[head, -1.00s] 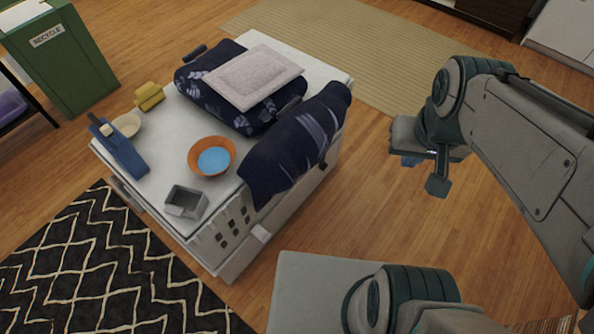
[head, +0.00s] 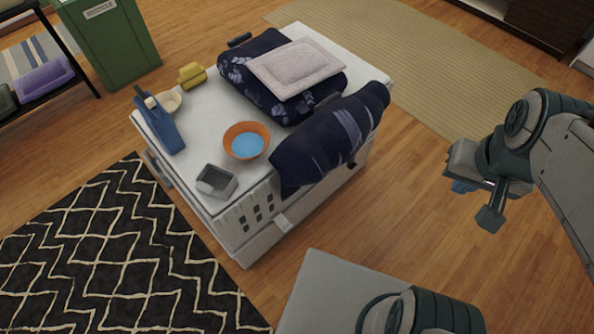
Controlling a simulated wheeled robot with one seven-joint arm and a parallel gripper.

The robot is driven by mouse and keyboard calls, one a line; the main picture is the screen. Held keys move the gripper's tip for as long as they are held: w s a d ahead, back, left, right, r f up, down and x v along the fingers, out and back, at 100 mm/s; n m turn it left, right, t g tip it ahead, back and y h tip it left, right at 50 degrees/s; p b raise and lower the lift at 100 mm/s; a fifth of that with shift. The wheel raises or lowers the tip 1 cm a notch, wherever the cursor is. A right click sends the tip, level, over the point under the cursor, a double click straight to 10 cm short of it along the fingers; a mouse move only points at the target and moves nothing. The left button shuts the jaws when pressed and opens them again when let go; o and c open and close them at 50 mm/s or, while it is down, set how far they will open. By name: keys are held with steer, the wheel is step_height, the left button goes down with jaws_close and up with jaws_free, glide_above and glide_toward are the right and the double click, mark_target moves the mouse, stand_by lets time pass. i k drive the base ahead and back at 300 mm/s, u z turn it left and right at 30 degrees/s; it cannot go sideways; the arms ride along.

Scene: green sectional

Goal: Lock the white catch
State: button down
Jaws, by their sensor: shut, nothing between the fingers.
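A small white catch (head: 284,222) sticks out low on the near side wall of a white pet crate (head: 228,208), close to its front corner. Whether it is locked cannot be told at this size. My gripper (head: 461,187) is at the right of the head view, above bare wooden floor, well apart from the crate and the catch. Its blue fingertips are small and partly hidden by the hand. It is shut and holds nothing.
A dark patterned cloth (head: 325,145) hangs over the crate's near edge. A black patterned rug (head: 95,250) lies left. Wooden floor (head: 415,240) right of the crate is clear.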

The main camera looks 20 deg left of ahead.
mark_target(280, 220)
steer(key=k, duration=0.7)
steer(key=u, duration=1.45)
steer(key=i, duration=0.5)
steer(key=u, duration=0.05)
